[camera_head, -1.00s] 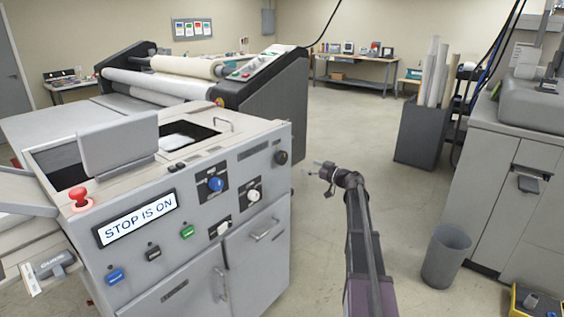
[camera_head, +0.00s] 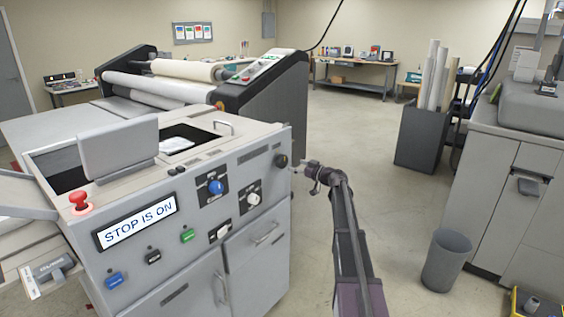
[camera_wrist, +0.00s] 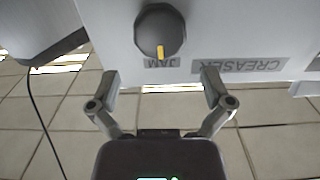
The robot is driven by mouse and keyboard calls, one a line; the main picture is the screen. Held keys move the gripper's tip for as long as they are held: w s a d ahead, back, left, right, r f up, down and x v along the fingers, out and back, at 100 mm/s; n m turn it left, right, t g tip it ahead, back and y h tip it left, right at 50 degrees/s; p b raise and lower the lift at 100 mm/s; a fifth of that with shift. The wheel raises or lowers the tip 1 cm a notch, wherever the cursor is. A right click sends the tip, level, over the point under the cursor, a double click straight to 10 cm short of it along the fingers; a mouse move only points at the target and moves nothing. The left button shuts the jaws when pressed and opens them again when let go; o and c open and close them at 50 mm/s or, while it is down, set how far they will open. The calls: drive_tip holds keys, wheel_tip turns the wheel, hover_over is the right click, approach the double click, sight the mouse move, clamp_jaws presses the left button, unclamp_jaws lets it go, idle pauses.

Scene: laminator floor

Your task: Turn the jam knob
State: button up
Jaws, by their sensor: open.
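The jam knob (camera_head: 281,160) is a dark round knob at the upper right end of the grey machine's front panel. In the wrist view the knob (camera_wrist: 160,31) has a yellow pointer mark toward the bottom of the picture, just above a label reading JAM upside down. My gripper (camera_head: 294,166) is close to the right of the knob in the head view. In the wrist view my gripper's two fingers (camera_wrist: 159,80) are spread apart, below the knob and either side of its line. They are open and empty, apart from the knob.
A CREASER label (camera_wrist: 239,66) is beside the knob. The panel also has a blue knob (camera_head: 216,187), a white knob (camera_head: 253,198), a red stop button (camera_head: 79,200) and a display (camera_head: 137,221) reading STOP IS ON. A grey bin (camera_head: 446,260) stands at right; floor between is clear.

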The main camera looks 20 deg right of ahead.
sight(285, 161)
drive_tip(key=x, duration=0.7)
drive_tip(key=shift+w+a, duration=0.15)
drive_tip(key=c, duration=0.8)
